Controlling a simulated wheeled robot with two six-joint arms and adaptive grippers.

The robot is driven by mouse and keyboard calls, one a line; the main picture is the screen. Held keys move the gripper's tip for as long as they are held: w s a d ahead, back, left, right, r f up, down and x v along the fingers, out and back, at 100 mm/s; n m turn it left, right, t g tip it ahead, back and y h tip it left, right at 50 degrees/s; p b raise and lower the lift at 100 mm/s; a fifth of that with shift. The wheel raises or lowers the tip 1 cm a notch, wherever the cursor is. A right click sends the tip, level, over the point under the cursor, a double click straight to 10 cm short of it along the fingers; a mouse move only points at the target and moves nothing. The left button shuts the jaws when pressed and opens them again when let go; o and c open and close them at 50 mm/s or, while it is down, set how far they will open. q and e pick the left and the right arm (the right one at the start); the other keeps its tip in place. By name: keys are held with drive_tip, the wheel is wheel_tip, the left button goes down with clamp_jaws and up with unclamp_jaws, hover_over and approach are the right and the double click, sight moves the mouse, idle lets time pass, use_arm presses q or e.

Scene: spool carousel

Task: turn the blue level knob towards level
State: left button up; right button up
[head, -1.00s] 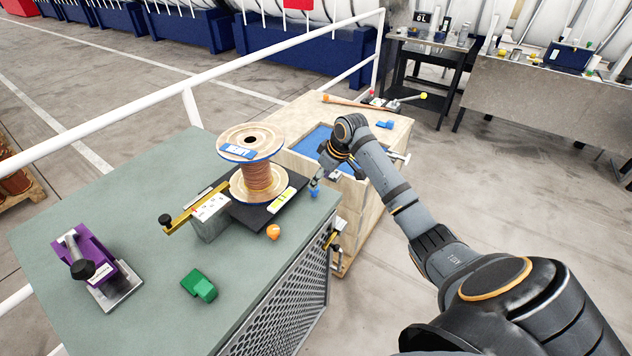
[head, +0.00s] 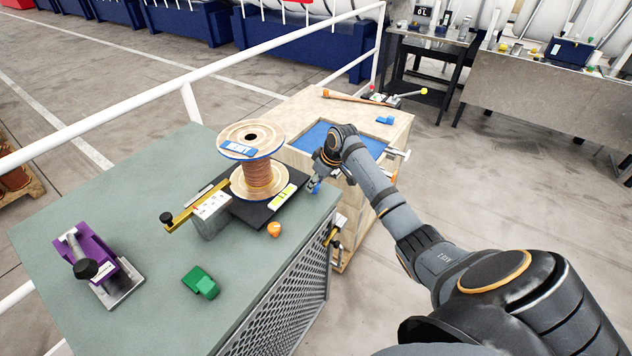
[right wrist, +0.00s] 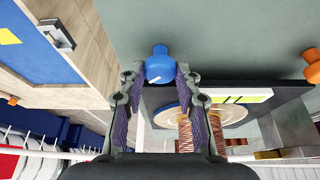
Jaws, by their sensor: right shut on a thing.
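The blue level knob (right wrist: 159,64) is at the edge of the dark platform (right wrist: 218,93) under the spool. My right gripper (right wrist: 159,73) is shut on the knob, with one finger on each side of it. In the head view the right gripper (head: 314,184) is at the platform's right corner and mostly covers the knob. A yellow-green level vial (head: 283,198) lies on the platform; its bubble is too small to read. The wooden spool (head: 256,170) with copper-coloured wire stands upright on the platform. My left gripper is not in view.
An orange knob (head: 274,229) sits at the platform's near corner. A green block (head: 200,283) and a purple clamp-like device (head: 94,260) are on the grey-green bench top (head: 140,195). A wooden crate (head: 300,108) with a blue inside stands behind my right wrist.

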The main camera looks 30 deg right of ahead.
drive_tip(key=shift+n, duration=0.7)
drive_tip(key=o, duration=1.1)
